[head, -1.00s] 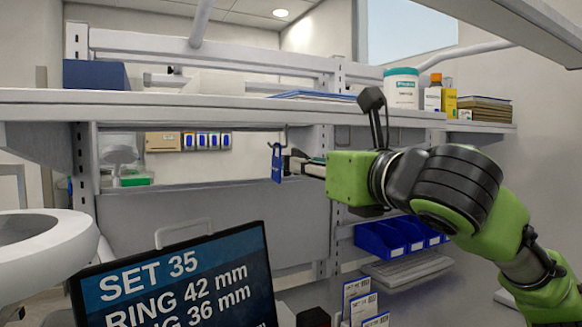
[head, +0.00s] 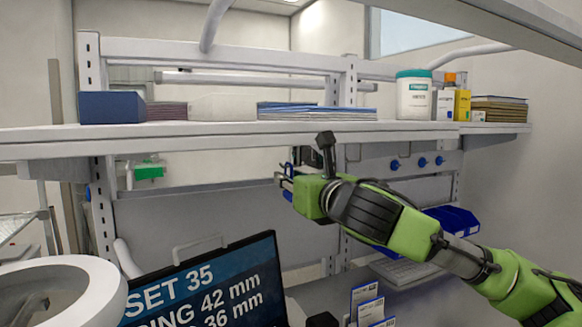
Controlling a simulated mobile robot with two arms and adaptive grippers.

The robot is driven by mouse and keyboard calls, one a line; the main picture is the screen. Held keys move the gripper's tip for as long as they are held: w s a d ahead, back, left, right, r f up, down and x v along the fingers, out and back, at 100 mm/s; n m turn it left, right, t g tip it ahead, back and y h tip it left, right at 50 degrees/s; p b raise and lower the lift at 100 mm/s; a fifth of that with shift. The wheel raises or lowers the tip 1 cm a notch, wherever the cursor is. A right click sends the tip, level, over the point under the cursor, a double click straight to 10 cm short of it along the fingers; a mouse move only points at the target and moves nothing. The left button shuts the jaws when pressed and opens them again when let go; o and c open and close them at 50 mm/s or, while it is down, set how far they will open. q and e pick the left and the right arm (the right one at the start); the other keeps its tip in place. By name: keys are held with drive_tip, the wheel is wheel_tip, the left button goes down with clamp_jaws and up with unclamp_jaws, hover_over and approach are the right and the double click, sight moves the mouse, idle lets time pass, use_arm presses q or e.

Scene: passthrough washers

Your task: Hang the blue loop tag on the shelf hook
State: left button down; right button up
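The blue loop tag (head: 287,195) shows only as small blue pieces at the tip of my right gripper (head: 284,181), below the shelf's front edge. The fingers point away to the left and appear shut on the tag. The green gripper body hides most of the tag, and its loop cannot be made out. Thin hook shapes (head: 405,149) hang under the shelf (head: 250,130), to the right of the gripper. I cannot tell which one is the shelf hook. The tag is apart from these hooks. My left gripper is out of view.
The shelf carries a dark blue box (head: 112,107), flat stacks, a white tub (head: 413,95) and small boxes. Below stand a screen (head: 210,290), blue bins (head: 452,219) and cards (head: 366,305). A large white round rim (head: 60,285) fills the lower left.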

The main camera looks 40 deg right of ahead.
drive_tip(key=shift+w+d+f, duration=0.1)
drive_tip(key=shift+w, duration=0.15)
clamp_jaws()
unclamp_jaws()
drive_tip(key=o, duration=0.6)
